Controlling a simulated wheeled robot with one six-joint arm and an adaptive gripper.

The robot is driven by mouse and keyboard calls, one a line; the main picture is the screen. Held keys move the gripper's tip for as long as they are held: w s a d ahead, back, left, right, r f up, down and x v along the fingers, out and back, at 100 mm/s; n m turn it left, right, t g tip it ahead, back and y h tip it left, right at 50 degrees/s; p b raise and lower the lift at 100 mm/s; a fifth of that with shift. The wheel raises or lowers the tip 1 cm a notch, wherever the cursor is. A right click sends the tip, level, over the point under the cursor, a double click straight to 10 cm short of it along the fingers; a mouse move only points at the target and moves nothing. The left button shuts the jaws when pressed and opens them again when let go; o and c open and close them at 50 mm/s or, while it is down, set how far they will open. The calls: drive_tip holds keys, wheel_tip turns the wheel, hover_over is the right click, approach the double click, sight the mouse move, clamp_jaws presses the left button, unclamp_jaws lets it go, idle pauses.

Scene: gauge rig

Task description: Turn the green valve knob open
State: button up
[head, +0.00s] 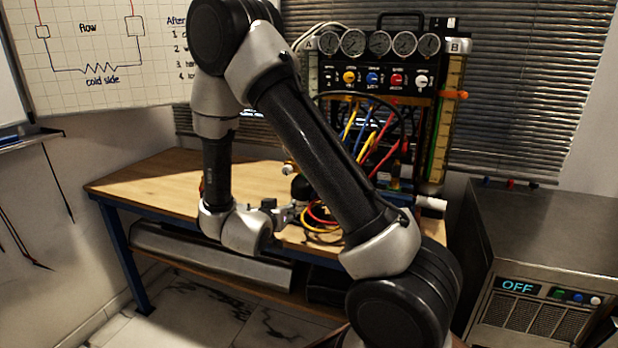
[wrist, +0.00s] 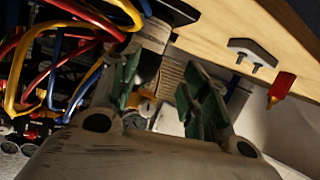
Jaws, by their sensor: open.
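My gripper (head: 287,212) is low over the wooden bench, in front of the gauge rig (head: 380,75). In the wrist view my gripper (wrist: 163,95) has its green-padded fingers apart, with nothing clearly held. A small brass-orange fitting (wrist: 146,104) shows between and beyond the fingers; I cannot tell whether they touch it. I cannot pick out the green valve knob in either view. My arm hides part of the rig's lower front in the head view.
Yellow, blue and red hoses (wrist: 62,62) crowd the left of the wrist view. A red-tipped part (wrist: 282,86) and a grey bracket (wrist: 252,50) are at the right. The wooden bench (head: 140,183) is clear at its left. A steel unit (head: 535,235) reading OFF stands at right.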

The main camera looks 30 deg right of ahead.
wheel_tip(320, 180, up, 7)
drive_tip(key=s+d+m+h, duration=0.1)
drive_tip(key=s+d+h, duration=0.1)
drive_tip(key=d+h, duration=0.15)
drive_tip(key=x, duration=0.7)
drive_tip(key=shift+w+r+h, duration=0.15)
drive_tip(key=shift+r+h, duration=0.3)
drive_tip(key=shift+r, duration=0.1)
clamp_jaws()
